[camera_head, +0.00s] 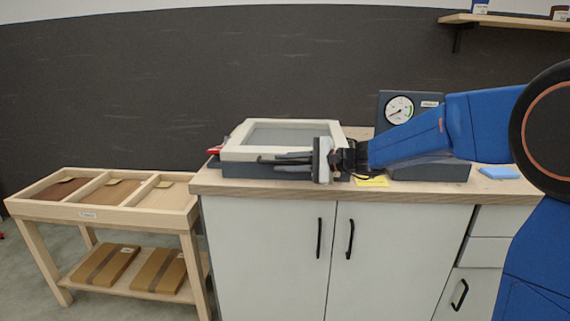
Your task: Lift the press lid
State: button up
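The press (232,170) stands on the counter, a low dark base with a cream-framed lid (236,154) on top. The lid has a grey panel in its middle and lies flat on the base, with no clear gap visible. My gripper (282,160) is at the front edge of the lid, right of its middle, with its grey fingers pointing left. A thin dark bar (263,160) shows at the fingertips along the front edge. I cannot tell whether the fingers are closed around it. My arm and gripper hide the front right corner of the press.
A gauge panel (399,110) stands behind my arm. A yellow note (372,181) and a blue pad (499,172) lie on the counter (270,189). At left is a wooden rack (90,212) with sheets above and brown packages below. A shelf (510,22) is at upper right.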

grip_shut()
jog(key=shift+r, duration=0.1)
jog(key=shift+r, duration=0.45)
jog(key=w+r+m+g, duration=0.1)
jog(key=w+r, duration=0.3)
jog(key=r, duration=0.8)
jog(key=w+r+m+g+h, duration=0.1)
jog(key=w+r+m+g, duration=0.1)
jog(key=r, duration=1.1)
jog(key=shift+w+d+m, duration=0.15)
jog(key=shift+w+m, duration=0.75)
jog(key=shift+w, duration=0.35)
jog(key=shift+r, duration=0.1)
